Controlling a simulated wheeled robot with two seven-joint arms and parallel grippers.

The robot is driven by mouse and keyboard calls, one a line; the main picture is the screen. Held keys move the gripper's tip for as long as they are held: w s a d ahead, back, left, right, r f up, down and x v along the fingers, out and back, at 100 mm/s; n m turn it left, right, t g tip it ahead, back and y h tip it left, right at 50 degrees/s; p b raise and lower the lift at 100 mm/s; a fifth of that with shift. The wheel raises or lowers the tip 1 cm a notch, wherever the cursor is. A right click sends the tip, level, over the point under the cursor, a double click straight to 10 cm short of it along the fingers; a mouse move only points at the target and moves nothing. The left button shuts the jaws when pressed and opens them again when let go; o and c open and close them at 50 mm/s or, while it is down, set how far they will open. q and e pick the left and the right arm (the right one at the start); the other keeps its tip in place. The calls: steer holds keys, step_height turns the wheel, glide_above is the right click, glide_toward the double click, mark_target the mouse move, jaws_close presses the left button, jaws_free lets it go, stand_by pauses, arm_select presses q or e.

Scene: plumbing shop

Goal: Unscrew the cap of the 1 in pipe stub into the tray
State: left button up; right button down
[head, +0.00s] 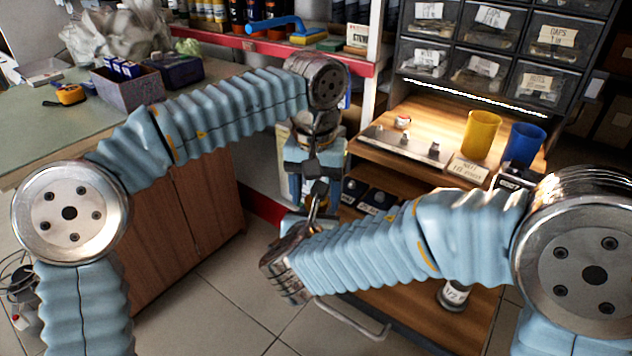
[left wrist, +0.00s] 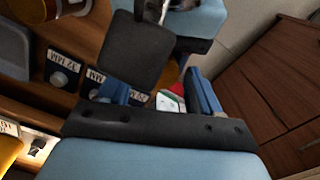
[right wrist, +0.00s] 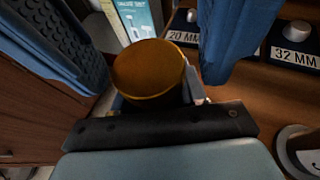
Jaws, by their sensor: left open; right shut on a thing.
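A round brass-coloured cap (right wrist: 152,72) sits between the fingers of my right gripper (right wrist: 155,98) in the right wrist view. Any pipe stub behind it is hidden. In the head view my right gripper (head: 318,200) points up from below, shut on it. My left gripper (head: 314,160) comes down from above, facing the right one closely; the arms hide the details. In the left wrist view my left gripper (left wrist: 160,95) is open, with nothing seen between its fingers. A shallow metal tray (head: 385,140) lies on the wooden shelf with small fittings on it.
A yellow cup (head: 481,134) and a blue cup (head: 523,144) stand right of the tray, near a label card (head: 467,168). Labelled drawers (head: 490,40) rise behind. A wooden cabinet (head: 180,215) stands at left. A pipe piece marked 1/2 (head: 455,293) stands low down.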

arm_select(q)
steer(key=c, duration=1.1)
steer(key=shift+o, duration=0.2)
steer(key=n, duration=0.3)
steer(key=shift+n, duration=0.3)
steer(key=o, duration=1.2)
steer(key=shift+c, duration=0.2)
steer(key=shift+r, duration=0.1)
